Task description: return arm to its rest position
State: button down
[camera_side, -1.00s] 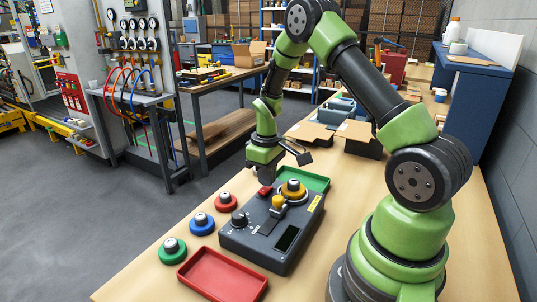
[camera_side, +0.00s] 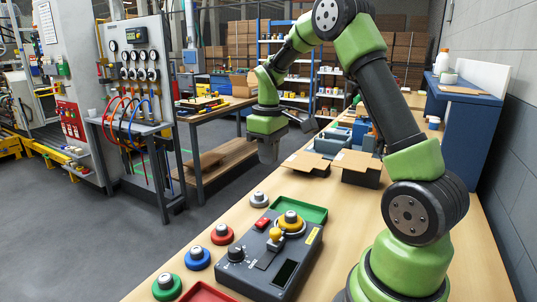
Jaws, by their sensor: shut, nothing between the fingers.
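My gripper (camera_side: 268,157) hangs above and beyond the far end of the dark control box (camera_side: 254,269), pointing down, its fingers shut and empty. The box has a black knob (camera_side: 236,254), a red button (camera_side: 262,223), a yellow-topped lever (camera_side: 275,235) and a small dark screen (camera_side: 285,273). A yellow disc with a grey-topped knob (camera_side: 290,220) sits at its far right corner. My gripper is clear of all of these.
Left of the box stand grey (camera_side: 259,199), red (camera_side: 222,234), blue (camera_side: 197,258) and green (camera_side: 167,287) knobbed discs. A green tray (camera_side: 316,214) lies behind the box and a red tray (camera_side: 205,292) in front. Open cartons (camera_side: 357,160) stand farther back.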

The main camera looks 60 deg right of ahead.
jog(key=s+a+r+m+t, duration=0.1)
jog(key=s+a+r+t, duration=0.25)
jog(key=a+r, duration=0.3)
jog(key=s+a+r+m+t, duration=0.2)
jog(key=s+a+r, duration=0.3)
jog(key=a, duration=0.3)
jog(key=s+a+m+t+y, duration=0.1)
jog(key=s+a, duration=0.3)
jog(key=s, duration=0.2)
jog(key=shift+s+t+y, duration=0.35)
jog(key=shift+y, duration=0.05)
